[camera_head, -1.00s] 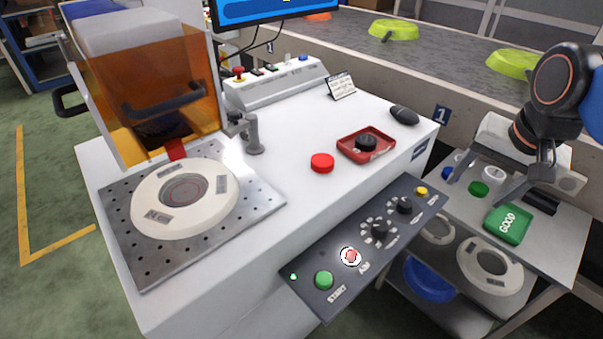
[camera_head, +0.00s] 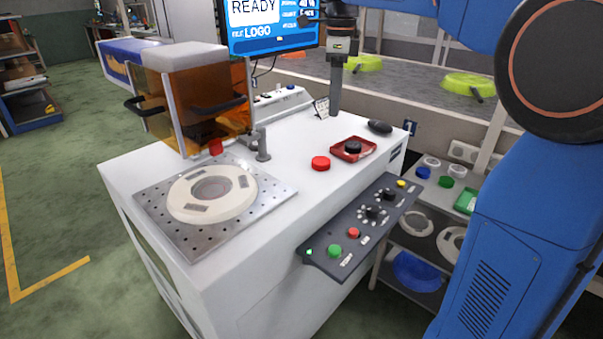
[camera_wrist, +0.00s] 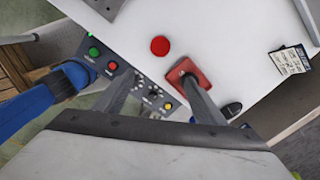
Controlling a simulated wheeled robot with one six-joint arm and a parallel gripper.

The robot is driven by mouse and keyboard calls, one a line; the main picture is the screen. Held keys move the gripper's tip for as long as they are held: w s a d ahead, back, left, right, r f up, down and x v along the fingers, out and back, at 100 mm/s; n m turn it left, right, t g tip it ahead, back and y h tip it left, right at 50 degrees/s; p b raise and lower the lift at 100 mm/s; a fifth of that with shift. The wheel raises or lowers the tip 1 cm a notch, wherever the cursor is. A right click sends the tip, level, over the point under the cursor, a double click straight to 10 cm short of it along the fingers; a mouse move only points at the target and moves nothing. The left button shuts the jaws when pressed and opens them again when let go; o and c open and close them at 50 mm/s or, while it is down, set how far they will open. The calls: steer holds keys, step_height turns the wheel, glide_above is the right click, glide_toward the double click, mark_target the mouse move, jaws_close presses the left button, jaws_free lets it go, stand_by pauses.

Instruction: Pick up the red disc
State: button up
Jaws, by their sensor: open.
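The red disc (camera_head: 320,163) lies flat on the white worktop, left of a small red tray (camera_head: 367,155). In the wrist view the disc (camera_wrist: 160,46) is fully visible, beyond the fingertips and apart from them. My gripper (camera_head: 334,110) points down over the back part of the worktop in the head view. In the wrist view my gripper (camera_wrist: 158,76) has its two fingers spread, with nothing between them. The right finger hides part of the red tray (camera_wrist: 186,68).
A control panel (camera_head: 345,252) with buttons and knobs runs along the worktop's front. A black mouse (camera_head: 380,127) and a small sign (camera_head: 321,108) lie near the tray. A perforated plate (camera_head: 263,205) with a pale ring (camera_head: 183,207) is at left, below an orange guard (camera_head: 220,117).

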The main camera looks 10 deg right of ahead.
steer(key=a+m, duration=0.1)
steer(key=a, duration=0.1)
glide_above(321, 160)
steer(key=f, duration=1.2)
steer(key=shift+s+d, duration=0.2)
steer(key=shift+s, duration=0.05)
steer(key=shift+w+a+f, duration=0.1)
steer(key=shift+f, duration=1.2)
steer(key=shift+w+a+f, duration=0.1)
steer(key=shift+f, duration=1.15)
steer(key=c, duration=1.2)
